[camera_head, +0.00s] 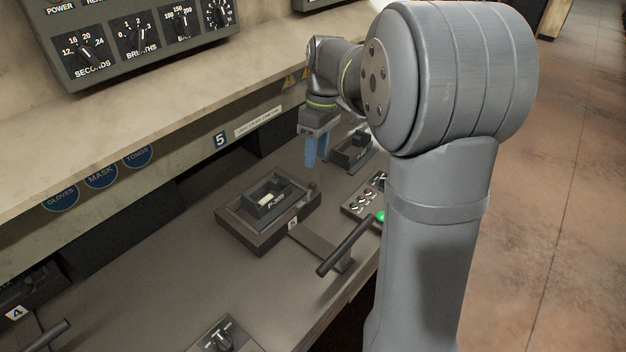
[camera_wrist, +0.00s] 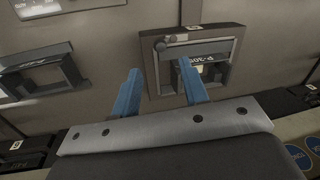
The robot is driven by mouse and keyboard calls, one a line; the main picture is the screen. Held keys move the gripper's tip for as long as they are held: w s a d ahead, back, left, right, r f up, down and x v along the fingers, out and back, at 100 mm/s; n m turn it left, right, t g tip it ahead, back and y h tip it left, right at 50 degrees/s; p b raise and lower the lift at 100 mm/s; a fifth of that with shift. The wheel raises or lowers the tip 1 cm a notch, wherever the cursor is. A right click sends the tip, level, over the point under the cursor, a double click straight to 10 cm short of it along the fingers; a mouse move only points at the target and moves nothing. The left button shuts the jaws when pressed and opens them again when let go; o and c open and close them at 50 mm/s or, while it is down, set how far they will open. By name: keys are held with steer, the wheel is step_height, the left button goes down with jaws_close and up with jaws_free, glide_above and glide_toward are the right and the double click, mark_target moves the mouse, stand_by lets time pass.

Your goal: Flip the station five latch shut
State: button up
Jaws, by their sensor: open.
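A black bar handle (camera_head: 345,247) on a flat plate sits in front of the fixture. A button panel (camera_head: 365,198) with a green button and another dark fixture (camera_head: 350,153) lie to the right. A shelf (camera_head: 200,105) overhangs behind.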

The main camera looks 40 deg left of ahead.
steer(key=f, duration=0.2)
steer(key=s+f, duration=0.1)
steer(key=f, duration=0.5)
steer(key=shift+s+d, duration=0.15)
steer(key=shift+s, duration=0.15)
steer(key=shift+c, duration=0.2)
jaws_close()
